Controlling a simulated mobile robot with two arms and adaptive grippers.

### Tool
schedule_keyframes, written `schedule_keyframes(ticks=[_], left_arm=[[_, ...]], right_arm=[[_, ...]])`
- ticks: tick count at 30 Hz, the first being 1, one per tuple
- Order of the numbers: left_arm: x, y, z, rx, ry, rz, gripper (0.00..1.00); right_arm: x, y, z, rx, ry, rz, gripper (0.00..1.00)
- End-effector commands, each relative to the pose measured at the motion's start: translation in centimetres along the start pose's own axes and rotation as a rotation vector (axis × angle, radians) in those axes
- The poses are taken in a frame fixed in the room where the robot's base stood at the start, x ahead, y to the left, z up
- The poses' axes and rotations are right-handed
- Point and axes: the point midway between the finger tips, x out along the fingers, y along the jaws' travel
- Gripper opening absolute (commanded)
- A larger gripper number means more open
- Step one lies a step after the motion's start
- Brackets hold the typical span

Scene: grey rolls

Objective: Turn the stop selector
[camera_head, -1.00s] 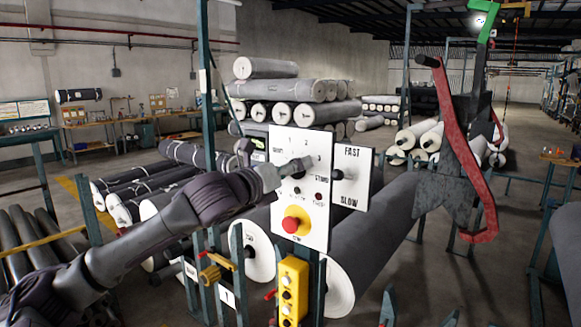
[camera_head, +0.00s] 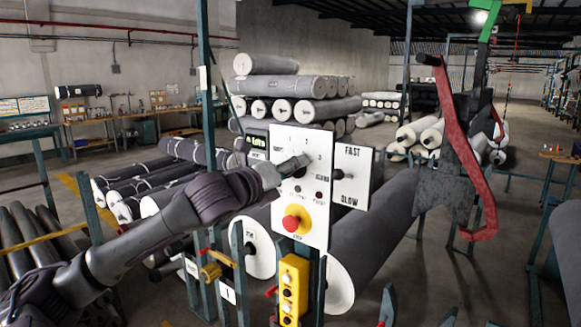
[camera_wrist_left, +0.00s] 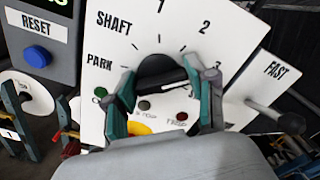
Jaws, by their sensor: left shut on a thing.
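The stop selector (camera_wrist_left: 163,66) is a dark round knob on a white panel (camera_wrist_left: 115,48), with PARK, SHAFT and numbers printed around it. My left gripper (camera_wrist_left: 168,82) is shut on the knob, one finger on each side. In the head view my left gripper (camera_head: 297,166) reaches the upper part of the white panel (camera_head: 318,228) from the left. It hides most of the knob there. The lower labels are partly hidden by the fingers in the wrist view. My right gripper is in neither view.
Below the selector is a red stop button (camera_head: 291,223) on yellow. A FAST/SLOW lever (camera_head: 337,174) stands just right of it. A blue RESET button (camera_wrist_left: 38,56) is at left. A yellow button box (camera_head: 291,290) hangs below. Large grey rolls (camera_head: 375,235) lie behind.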

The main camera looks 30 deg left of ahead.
Motion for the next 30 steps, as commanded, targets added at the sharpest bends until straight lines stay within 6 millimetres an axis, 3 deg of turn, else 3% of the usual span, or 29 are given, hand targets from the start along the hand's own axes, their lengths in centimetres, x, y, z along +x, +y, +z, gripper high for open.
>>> schedule_keyframes(ticks=[15, 30], left_arm=[[0.0, 0.0, 0.2, -0.391, -0.001, -0.003, 0.21], [0.0, 0.1, 0.4, -0.543, -0.003, -0.005, 0.21]], right_arm=[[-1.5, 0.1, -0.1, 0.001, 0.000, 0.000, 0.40], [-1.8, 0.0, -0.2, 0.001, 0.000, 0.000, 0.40]])
